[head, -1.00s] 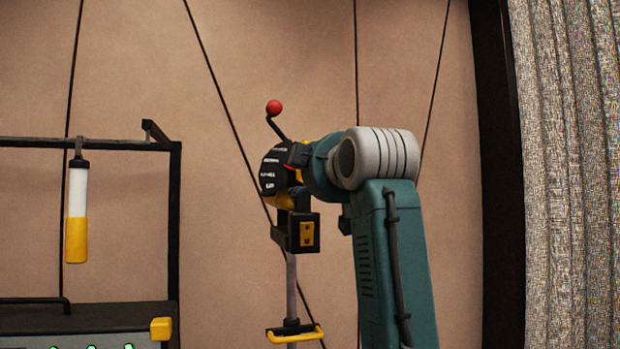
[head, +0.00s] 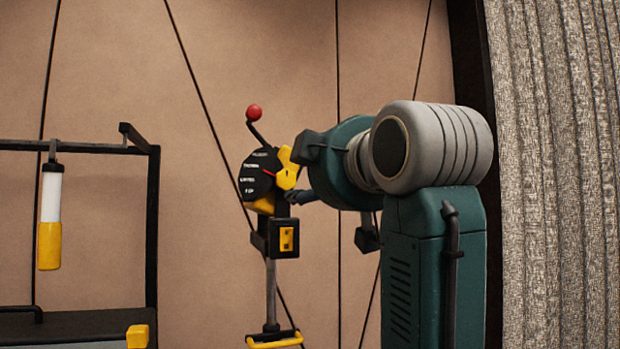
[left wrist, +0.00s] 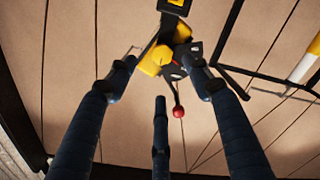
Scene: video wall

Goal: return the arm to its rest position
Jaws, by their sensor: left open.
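My left arm (head: 435,250) stands right of centre in the head view, green with a grey joint. My left gripper (head: 298,172) points left toward the dial device, its dark fingers partly hidden by the wrist. In the left wrist view the gripper (left wrist: 160,78) shows several dark blue fingers spread apart, with nothing held between them. The dial device (head: 257,180) has a black labelled face, a red pointer and a yellow knob (head: 288,170). The knob lies just beyond the fingertips; contact cannot be told. My right gripper is not in view.
A lever with a red ball (head: 254,112) rises from the dial device, which stands on a post (head: 271,290) with a yellow handle. A black frame (head: 152,230) with a hanging white-and-yellow lamp (head: 50,218) is at left. A grey curtain (head: 560,170) is at right.

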